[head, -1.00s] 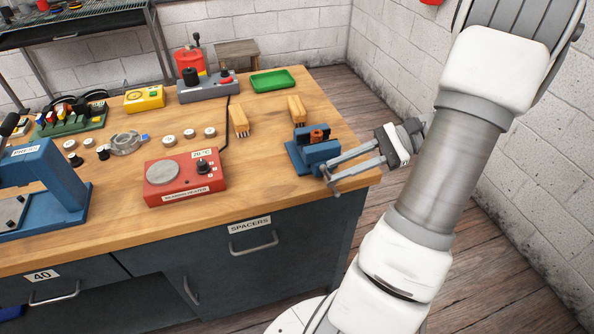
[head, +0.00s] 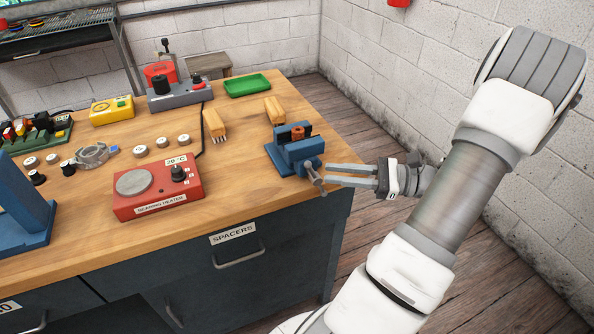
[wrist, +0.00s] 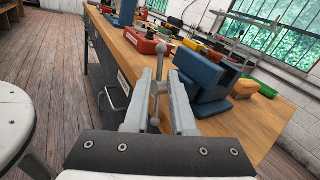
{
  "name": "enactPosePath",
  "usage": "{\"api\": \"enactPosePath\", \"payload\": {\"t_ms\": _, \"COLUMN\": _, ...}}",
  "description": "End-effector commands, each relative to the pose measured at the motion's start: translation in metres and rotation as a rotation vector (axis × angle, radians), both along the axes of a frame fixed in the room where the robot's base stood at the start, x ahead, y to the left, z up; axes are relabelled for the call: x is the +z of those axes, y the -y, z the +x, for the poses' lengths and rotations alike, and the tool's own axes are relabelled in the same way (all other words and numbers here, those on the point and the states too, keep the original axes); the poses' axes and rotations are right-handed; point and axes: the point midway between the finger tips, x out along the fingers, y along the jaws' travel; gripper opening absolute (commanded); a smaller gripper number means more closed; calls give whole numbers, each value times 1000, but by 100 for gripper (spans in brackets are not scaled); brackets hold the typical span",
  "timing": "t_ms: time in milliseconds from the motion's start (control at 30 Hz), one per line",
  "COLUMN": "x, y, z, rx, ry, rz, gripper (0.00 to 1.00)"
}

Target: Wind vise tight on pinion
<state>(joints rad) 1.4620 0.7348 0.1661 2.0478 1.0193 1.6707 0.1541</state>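The blue vise (head: 290,152) stands at the table's right front corner. The orange-brown pinion (head: 298,132) sits between its dark jaws; any remaining gap is too small to tell. The vise's grey handle (head: 316,178) hangs at a tilt on the side facing me. My gripper (head: 327,174) is at this handle with its two fingers apart. In the wrist view the handle bar (wrist: 161,62), with a ball at each end, runs between the fingertips (wrist: 160,74), and the screw head is between the fingers. I see no clear clamping on it. The pinion is hidden there.
The red bearing heater (head: 158,190) lies left of the vise. A stool (wrist: 12,120) shows in the wrist view.

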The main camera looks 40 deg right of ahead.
Motion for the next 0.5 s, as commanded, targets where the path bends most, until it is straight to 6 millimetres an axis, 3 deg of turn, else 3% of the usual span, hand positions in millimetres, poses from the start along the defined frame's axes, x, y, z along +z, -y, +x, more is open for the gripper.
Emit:
{"api": "enactPosePath", "payload": {"t_ms": 300, "x": -1, "y": -46, "z": 45, "rx": 3, "ry": 0, "rz": 0, "gripper": 23}}
{"api": "enactPosePath", "payload": {"t_ms": 500, "x": 0, "y": -60, "z": 60, "rx": 1, "ry": 0, "rz": -2, "gripper": 23}}
